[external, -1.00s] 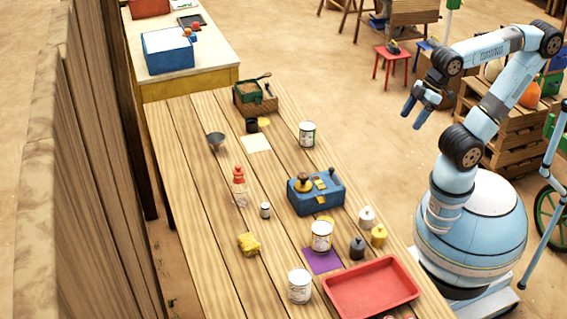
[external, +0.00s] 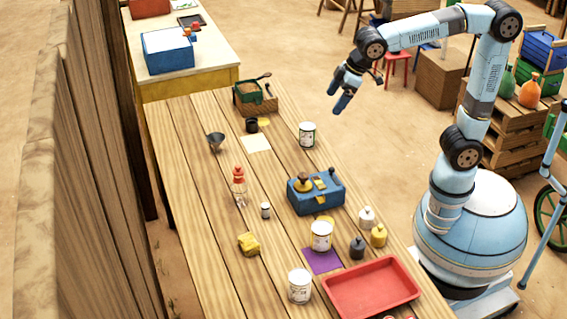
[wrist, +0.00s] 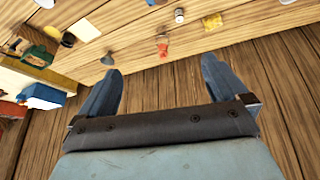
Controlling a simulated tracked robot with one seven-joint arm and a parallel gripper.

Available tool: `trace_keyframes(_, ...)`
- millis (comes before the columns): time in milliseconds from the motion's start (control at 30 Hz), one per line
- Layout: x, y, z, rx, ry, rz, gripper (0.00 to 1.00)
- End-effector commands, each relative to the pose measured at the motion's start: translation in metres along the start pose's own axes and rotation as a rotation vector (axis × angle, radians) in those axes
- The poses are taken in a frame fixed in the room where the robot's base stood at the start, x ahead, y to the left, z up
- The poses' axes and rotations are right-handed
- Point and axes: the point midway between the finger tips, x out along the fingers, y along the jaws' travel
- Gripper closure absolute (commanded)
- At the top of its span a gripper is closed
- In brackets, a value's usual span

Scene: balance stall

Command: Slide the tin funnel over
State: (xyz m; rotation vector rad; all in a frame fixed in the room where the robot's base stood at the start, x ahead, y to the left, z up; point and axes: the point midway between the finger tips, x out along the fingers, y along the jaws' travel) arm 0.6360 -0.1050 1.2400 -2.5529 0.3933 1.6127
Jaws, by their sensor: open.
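The tin funnel (external: 215,140) is a small grey cone on the far left part of the plank table (external: 205,200), wide end up. In the wrist view the funnel (wrist: 108,59) shows small, beyond and left of my left fingertip. My gripper (external: 342,95) is in the air above the right edge of the table's far half, well to the right of the funnel and apart from it. Its two blue fingers are spread and empty, also in the wrist view (wrist: 155,78).
A red-capped bottle (external: 239,184) and a blue box (external: 318,197) are closer to the camera. A red tray (external: 372,288) lies at the front. Bare planks surround the funnel's left side.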

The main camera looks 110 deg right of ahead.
Motion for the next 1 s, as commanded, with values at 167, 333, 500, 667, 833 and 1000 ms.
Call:
trace_keyframes(167, 0.028, 0.018, -0.041, 0.041, -0.011, 0.021, 0.0)
trace_keyframes(333, 0.057, 0.036, -0.076, 0.077, -0.019, 0.039, 0.0)
trace_keyframes(500, 0.088, 0.059, -0.108, 0.117, -0.026, 0.055, 0.0)
trace_keyframes(667, 0.121, 0.083, -0.135, 0.155, -0.033, 0.071, 0.0)
trace_keyframes(833, 0.159, 0.111, -0.16, 0.197, -0.04, 0.083, 0.0)
trace_keyframes(1000, 0.199, 0.142, -0.179, 0.241, -0.048, 0.097, 0.0)
